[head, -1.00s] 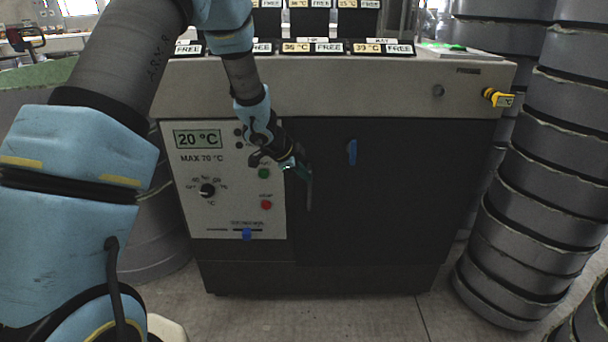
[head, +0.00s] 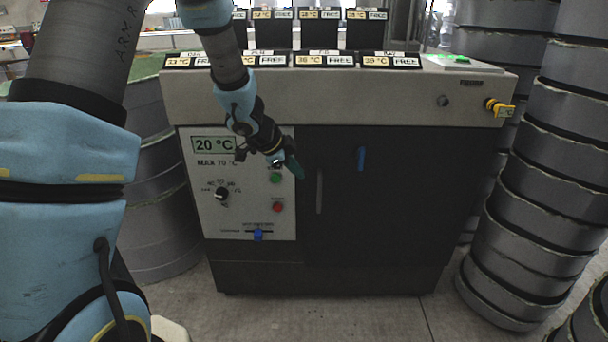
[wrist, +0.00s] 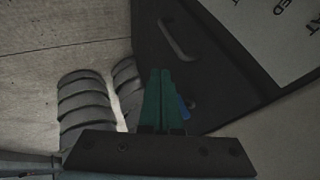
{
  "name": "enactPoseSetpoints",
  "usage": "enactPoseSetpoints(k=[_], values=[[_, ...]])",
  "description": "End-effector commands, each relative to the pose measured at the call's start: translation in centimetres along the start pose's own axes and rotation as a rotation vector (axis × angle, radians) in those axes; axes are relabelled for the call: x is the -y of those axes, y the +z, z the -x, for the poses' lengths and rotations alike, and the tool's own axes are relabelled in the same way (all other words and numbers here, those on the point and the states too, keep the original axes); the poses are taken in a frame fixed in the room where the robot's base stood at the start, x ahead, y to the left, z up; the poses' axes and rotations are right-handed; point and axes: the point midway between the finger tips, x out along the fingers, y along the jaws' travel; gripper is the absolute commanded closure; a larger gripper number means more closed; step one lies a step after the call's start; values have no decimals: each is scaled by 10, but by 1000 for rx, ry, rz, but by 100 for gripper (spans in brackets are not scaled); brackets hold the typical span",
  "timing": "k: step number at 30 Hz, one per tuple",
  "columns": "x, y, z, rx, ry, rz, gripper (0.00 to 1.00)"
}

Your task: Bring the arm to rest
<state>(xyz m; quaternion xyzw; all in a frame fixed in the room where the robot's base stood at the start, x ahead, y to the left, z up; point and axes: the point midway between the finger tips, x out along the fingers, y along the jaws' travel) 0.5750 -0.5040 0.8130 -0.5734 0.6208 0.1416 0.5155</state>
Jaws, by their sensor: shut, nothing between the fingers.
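My gripper (head: 292,166) hangs in front of the cabinet (head: 380,230), near the right edge of its control panel, in the head view. Its green fingers are together and hold nothing; they also show in the wrist view (wrist: 160,100). The panel (head: 240,185) has a display (head: 213,144) reading 20 °C, a black knob (head: 222,194), a green button (head: 276,178), a red button (head: 278,207) and a blue slider (head: 258,235). Whether the fingers touch the panel cannot be told.
The dark door has a grey handle (head: 319,190) and a blue latch (head: 361,159). A yellow-and-black fitting (head: 498,107) juts from the cabinet's right end. Stacked grey round moulds (head: 545,190) stand at right, more (head: 160,190) at left. Open floor (head: 360,318) lies in front.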

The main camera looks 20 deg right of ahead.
Motion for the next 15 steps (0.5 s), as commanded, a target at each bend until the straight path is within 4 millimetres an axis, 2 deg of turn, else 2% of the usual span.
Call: enactPoseSetpoints(k=[2,7,10,13,15], values=[[1,-1,7,-1,-1,0,100],[0,0,10,0,-1,3,100],[6,9,20,26,-26,45,100],[20,33,50,97,-94,174,100],[27,62,83,176,-160,322,100]])
